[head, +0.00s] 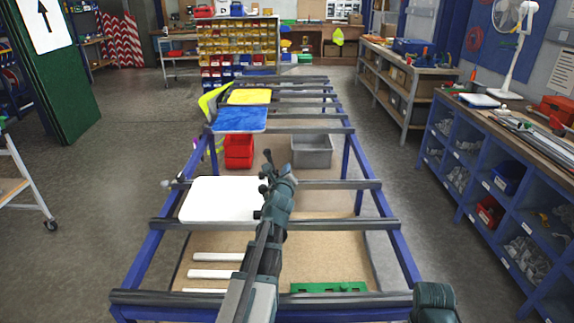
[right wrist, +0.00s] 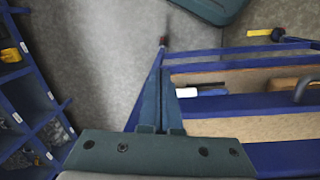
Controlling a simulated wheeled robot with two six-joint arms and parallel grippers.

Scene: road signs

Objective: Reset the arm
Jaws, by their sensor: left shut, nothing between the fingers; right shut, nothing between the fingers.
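My left arm reaches up the middle of the head view over the blue rack. Its gripper (head: 268,165) is shut and empty, beside the right edge of a blank white sign plate (head: 222,199). My right gripper (right wrist: 164,75) shows in the right wrist view, its fingers together with nothing between them, above the floor beside a blue frame edge. In the head view only a dark teal part of my right arm shows at the bottom right.
The rack (head: 388,240) has grey crossbars. A blue plate (head: 240,120) and a yellow plate (head: 249,97) lie farther back. A red bin (head: 239,151) and grey bin (head: 312,152) sit below. A blue shelf unit (head: 480,170) stands right; floor is open left.

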